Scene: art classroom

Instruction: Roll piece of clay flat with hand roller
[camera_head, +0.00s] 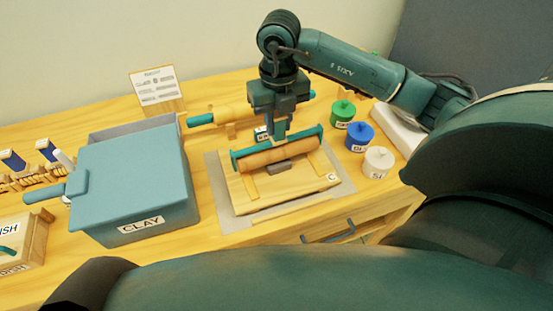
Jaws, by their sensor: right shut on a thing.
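My right gripper (280,134) comes down from above and is shut on the hand roller, at its teal frame. The hand roller (262,159) has a wooden cylinder between teal end arms and lies across the wooden board (262,195). A small dark grey-brown block, which looks like the piece of clay (279,168), is on the board just in front of the roller's cylinder. Whether the roller touches the clay is unclear. The board has two lighter strips and rests on a grey mat (235,223). My left gripper is not in view.
A blue box marked CLAY (145,228) stands left of the board. A rolling pin with teal handles (226,114) lies on a rack behind. Green (342,112), blue (358,138) and white (378,162) lidded jars stand right. A card (157,88) stands at the back.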

